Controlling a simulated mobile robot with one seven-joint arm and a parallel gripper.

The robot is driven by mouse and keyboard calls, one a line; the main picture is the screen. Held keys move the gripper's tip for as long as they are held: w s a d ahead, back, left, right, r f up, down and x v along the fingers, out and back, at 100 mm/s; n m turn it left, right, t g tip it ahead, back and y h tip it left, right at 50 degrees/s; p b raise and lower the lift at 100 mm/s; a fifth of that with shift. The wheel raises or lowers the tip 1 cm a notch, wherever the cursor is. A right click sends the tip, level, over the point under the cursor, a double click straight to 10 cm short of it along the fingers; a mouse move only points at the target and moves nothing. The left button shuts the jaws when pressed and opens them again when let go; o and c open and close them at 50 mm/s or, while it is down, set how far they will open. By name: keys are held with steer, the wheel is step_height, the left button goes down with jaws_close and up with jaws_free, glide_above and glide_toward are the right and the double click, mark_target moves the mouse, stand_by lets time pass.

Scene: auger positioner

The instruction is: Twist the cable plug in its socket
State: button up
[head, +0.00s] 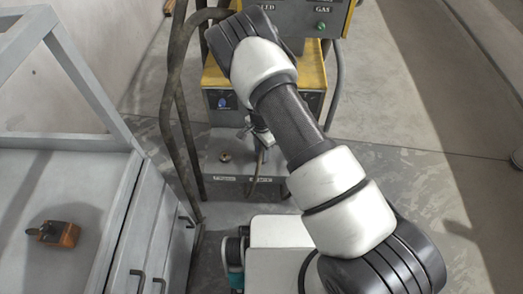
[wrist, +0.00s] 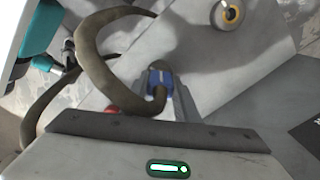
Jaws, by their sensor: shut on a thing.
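The cable plug (wrist: 158,78) shows as a blue piece between the two grey fingers of my gripper (wrist: 160,88) in the wrist view. My gripper is shut on it. A thick dark cable (wrist: 95,60) leaves the plug and loops up and to the left. The socket under the plug is hidden by the fingers and plug, so I cannot tell how deep the plug sits. In the head view, my gripper is small and partly hidden by my arm, in front of the machine's grey lower panel (head: 215,176).
A free brass socket (wrist: 230,14) lies on the same panel; it also shows in the head view (head: 225,157). A yellow and grey machine (head: 300,25) stands behind, with thick hoses (head: 175,90) at its left. A grey cabinet (head: 120,235) stands left; floor at right is clear.

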steer(key=o, duration=1.2)
step_height(320, 180, up, 32)
steer(key=s+d+n+y+p, duration=0.1)
steer(key=d+n+y+p, duration=0.1)
steer(key=p, duration=0.2)
steer(key=s+d+r+n+t, duration=0.1)
steer(key=s+d+r+n, duration=0.15)
steer(key=r, duration=0.35)
steer(key=s+d+r+n+t, duration=0.1)
steer(key=s+r, duration=0.2)
steer(key=r, duration=0.3)
steer(key=s+d+r+n+t+h, duration=0.1)
steer(key=s+d+r+n, duration=0.1)
steer(key=s+d+r, duration=0.3)
steer(key=s+d+r+n+t, duration=0.1)
steer(key=s+r+n+t, duration=0.1)
steer(key=s, duration=0.4)
steer(key=s+d+r+n+t+h, duration=0.1)
steer(key=s+d+r, duration=0.25)
steer(key=s, duration=0.25)
steer(key=r+p, duration=1.8)
steer(key=shift+w+a, duration=0.25)
steer(key=shift+a, duration=0.05)
